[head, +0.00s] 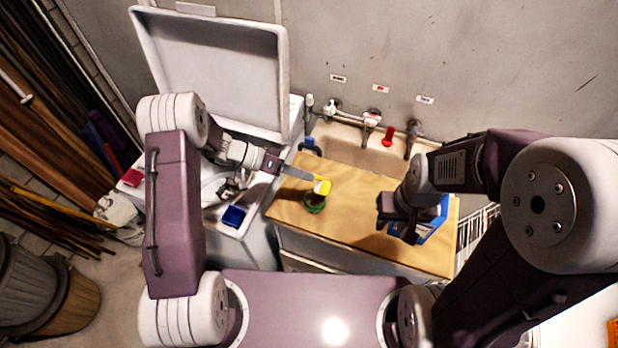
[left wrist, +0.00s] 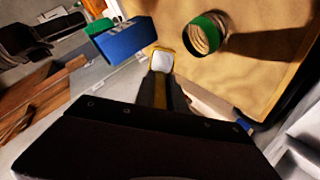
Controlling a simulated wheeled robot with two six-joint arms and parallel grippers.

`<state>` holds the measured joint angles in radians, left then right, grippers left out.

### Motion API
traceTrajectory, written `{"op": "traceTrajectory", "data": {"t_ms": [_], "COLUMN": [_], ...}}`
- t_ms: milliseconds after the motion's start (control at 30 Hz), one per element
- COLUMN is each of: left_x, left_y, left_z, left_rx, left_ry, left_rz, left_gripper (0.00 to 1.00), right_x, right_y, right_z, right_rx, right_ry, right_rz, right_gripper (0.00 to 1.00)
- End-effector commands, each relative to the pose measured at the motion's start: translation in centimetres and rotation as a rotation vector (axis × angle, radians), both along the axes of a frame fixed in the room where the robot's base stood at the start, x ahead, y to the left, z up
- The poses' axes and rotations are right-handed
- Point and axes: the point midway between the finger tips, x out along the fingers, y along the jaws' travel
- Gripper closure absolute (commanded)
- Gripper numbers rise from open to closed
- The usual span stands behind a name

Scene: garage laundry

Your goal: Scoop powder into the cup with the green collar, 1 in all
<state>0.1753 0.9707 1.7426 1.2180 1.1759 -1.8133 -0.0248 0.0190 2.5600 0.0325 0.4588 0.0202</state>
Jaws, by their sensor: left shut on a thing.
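My left gripper (head: 275,165) is shut on the handle of a yellow scoop (head: 322,186). The scoop shows in the left wrist view (left wrist: 162,62) with a white fill that looks like powder. The cup with the green collar (head: 314,203) stands on the wooden counter, and it also shows in the left wrist view (left wrist: 205,34). The scoop head is close beside the cup; in the left wrist view they appear apart. My right gripper (head: 392,212) is at a blue and white box (head: 432,222) at the counter's right; its fingers are too dark to read.
The wooden counter (head: 360,235) is clear around the cup. A sink with taps (head: 371,118) and a red item (head: 388,136) lies behind it. A washer with a raised lid (head: 215,70) stands left, with a blue container (head: 233,216) on its front edge.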

Motion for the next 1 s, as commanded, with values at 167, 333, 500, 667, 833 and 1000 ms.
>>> {"op": "traceTrajectory", "data": {"t_ms": [167, 333, 500, 667, 833, 1000], "left_x": [0.0, 0.0, 0.0, 0.0, 0.0, -0.1], "left_y": [0.2, 0.6, 0.9, 1.2, 1.5, 1.7], "left_z": [-1.0, -1.4, -1.8, -2.2, -2.4, -2.3], "left_rx": [-0.067, -0.138, -0.212, -0.280, -0.348, -0.388], "left_ry": [-0.005, -0.005, -0.007, -0.009, -0.009, -0.010], "left_rz": [-0.003, -0.003, -0.004, -0.003, -0.003, -0.003], "left_gripper": [1.00, 1.00, 1.00, 1.00, 1.00, 1.00], "right_x": [0.0, 0.0, 0.0, 0.0, 0.0, 0.0], "right_y": [0.0, 0.0, 0.0, 0.0, 0.0, 0.0], "right_z": [-2.9, -5.0, -7.1, -9.1, -10.7, -11.5], "right_rx": [0.000, 0.000, 0.000, 0.000, 0.000, 0.000], "right_ry": [0.000, 0.000, 0.000, 0.000, 0.000, 0.000], "right_rz": [0.000, 0.000, 0.000, 0.000, 0.000, 0.000], "right_gripper": [0.64, 0.64, 0.64, 0.64, 0.64, 0.64]}}
